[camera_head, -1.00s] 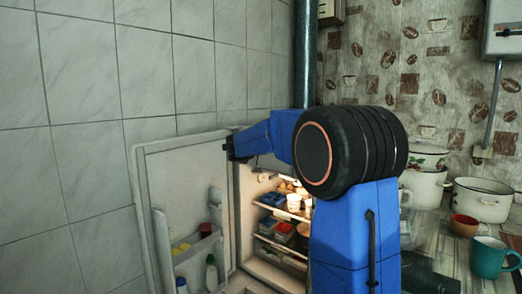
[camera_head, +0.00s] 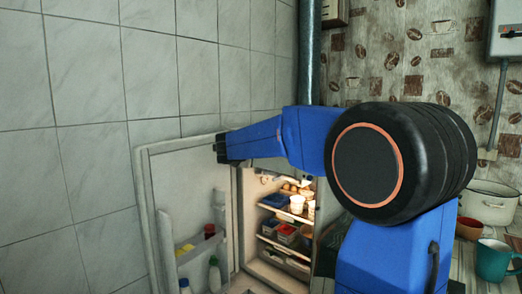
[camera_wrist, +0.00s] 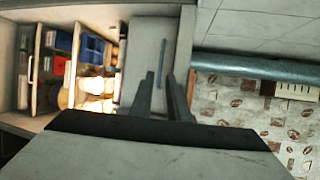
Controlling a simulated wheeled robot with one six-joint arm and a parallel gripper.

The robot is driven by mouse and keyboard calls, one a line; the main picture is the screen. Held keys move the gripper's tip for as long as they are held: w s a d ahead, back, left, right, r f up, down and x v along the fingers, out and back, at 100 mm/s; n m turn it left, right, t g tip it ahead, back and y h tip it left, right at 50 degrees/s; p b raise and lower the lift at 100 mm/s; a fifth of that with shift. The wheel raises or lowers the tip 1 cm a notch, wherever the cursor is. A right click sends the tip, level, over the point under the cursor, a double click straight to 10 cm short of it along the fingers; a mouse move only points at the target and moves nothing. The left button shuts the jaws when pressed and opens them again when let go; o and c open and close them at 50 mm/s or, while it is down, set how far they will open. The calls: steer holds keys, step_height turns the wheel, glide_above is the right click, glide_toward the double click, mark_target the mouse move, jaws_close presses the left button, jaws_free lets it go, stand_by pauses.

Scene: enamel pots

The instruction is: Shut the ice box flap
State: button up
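In the wrist view, a pale grey panel (camera_wrist: 135,75) with a dark slot-like strip lies just ahead of my gripper (camera_wrist: 160,80); it looks like the ice box flap. How far it is swung open, I cannot tell. My two dark fingers stand apart with a narrow gap and nothing seen between them. Whether they touch the panel is unclear. In the head view, the fridge (camera_head: 240,215) stands open with lit shelves.
The fridge door (camera_head: 190,185) stands open on the left, with bottles in its racks. Food fills the shelves (camera_head: 270,240). A metal pipe (camera_head: 310,60) rises behind. A white pot (camera_head: 487,203) and a teal mug (camera_head: 493,260) stand at the right.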

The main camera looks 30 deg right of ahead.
steer(key=v, duration=0.7)
steer(key=shift+s+a, duration=0.15)
steer(key=shift+a, duration=0.05)
